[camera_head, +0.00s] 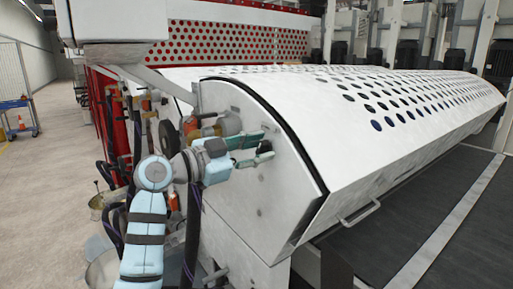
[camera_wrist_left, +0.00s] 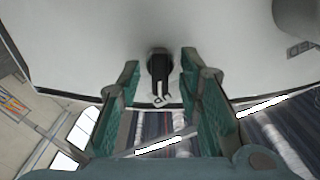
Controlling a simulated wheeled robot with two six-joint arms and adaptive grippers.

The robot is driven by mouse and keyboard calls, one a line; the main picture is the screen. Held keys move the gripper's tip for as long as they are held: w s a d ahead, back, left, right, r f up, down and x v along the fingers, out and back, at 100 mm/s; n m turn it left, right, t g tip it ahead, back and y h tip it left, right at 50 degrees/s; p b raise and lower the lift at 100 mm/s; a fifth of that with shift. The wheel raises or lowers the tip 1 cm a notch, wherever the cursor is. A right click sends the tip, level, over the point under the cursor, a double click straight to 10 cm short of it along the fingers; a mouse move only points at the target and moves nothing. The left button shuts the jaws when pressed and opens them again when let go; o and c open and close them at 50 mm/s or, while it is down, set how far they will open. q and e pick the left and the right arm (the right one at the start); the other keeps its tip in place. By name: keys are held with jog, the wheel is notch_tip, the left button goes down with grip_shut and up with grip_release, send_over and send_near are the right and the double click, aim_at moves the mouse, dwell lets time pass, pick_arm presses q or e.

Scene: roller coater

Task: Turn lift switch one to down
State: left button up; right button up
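A small black switch (camera_wrist_left: 159,64) sticks out of the white end panel (camera_head: 262,190) of the machine cover. Pale marks show at its lower end in the left wrist view. I cannot read a label or be sure of its setting. My left gripper (camera_head: 268,146) has green fingers and is at this panel. In the left wrist view the left gripper (camera_wrist_left: 160,72) is open, with one finger on each side of the switch and a visible gap on both sides. In the head view the fingers partly hide the switch. My right gripper is in neither view.
The white perforated cover (camera_head: 340,92) extends right, with a handle (camera_head: 361,213) on its lower edge. Pipes, hoses and valves crowd the left side by a bucket (camera_head: 103,203). A blue cart (camera_head: 18,118) stands far left on open floor.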

pick_arm(q)
jog(key=shift+c, duration=0.6)
grip_shut()
